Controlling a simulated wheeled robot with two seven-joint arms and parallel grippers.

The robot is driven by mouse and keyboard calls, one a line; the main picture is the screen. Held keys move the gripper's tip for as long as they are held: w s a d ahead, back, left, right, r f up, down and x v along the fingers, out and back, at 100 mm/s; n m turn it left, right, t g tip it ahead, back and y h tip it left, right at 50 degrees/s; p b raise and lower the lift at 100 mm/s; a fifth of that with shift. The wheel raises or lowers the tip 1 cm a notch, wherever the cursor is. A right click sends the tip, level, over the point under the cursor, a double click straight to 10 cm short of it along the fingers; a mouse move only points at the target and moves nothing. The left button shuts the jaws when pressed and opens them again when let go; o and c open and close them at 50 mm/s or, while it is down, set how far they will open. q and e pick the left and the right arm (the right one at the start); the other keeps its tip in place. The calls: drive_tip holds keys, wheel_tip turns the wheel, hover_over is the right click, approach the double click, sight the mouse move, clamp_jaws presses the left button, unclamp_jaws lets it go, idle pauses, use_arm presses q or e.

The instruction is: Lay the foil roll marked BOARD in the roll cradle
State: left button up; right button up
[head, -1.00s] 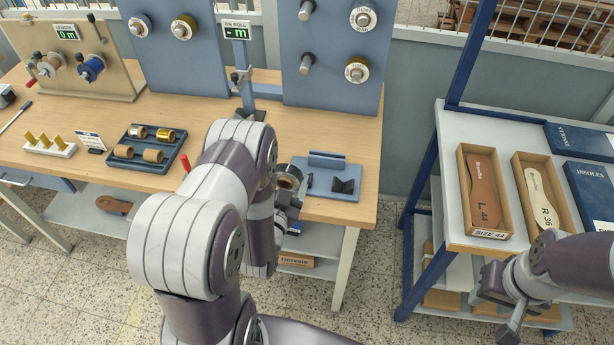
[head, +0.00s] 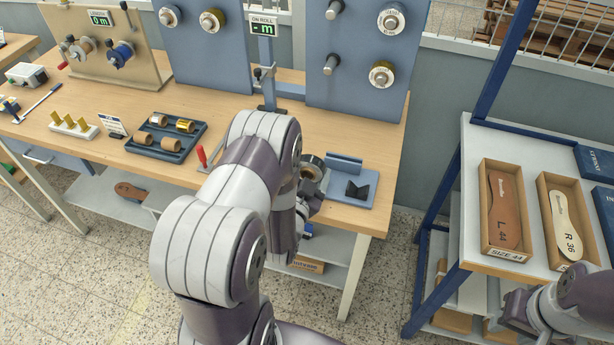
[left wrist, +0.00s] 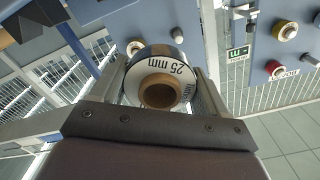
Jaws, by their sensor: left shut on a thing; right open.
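My left gripper (left wrist: 165,85) is shut on a foil roll (left wrist: 160,82) with a white end face and a brown core. The face reads "25 mm"; its other print is too small to read. In the head view the held roll (head: 312,166) is just left of the roll cradle (head: 348,196), apart from it as far as I can tell. The cradle is a blue plate with a raised back wall and a black V-block, and its V is empty. My forearm hides part of the gripper. My right gripper (head: 518,316) is open and empty at the lower right, by the shelf.
A dark tray (head: 168,153) with several small rolls lies left of my arm. Blue peg panels (head: 362,50) holding rolls stand behind the cradle. A red-handled lever (head: 202,155) is near my elbow. A shelf with insole boxes (head: 505,215) stands at the right.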

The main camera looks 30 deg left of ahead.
use_arm(q)
drive_tip(key=shift+w+f+b, duration=0.35)
drive_tip(key=shift+w, duration=0.25)
drive_tip(key=shift+w+f+b, duration=0.3)
drive_tip(key=shift+w+b, duration=0.05)
drive_tip(key=shift+w, duration=0.25)
drive_tip(key=shift+w+a+f+b, duration=0.15)
drive_tip(key=shift+w+b, duration=0.1)
drive_tip(key=shift+w, duration=0.1)
drive_tip(key=shift+w+a+f+b, duration=0.15)
drive_tip(key=shift+w+b, duration=0.1)
drive_tip(key=shift+w, duration=0.1)
drive_tip(key=shift+w+a+f+b, duration=0.1)
drive_tip(key=shift+w+f+b, duration=0.25)
drive_tip(key=shift+f+b, duration=1.2)
drive_tip(key=o, duration=1.2)
drive_tip(key=shift+c, duration=0.2)
drive_tip(key=shift+f, duration=0.1)
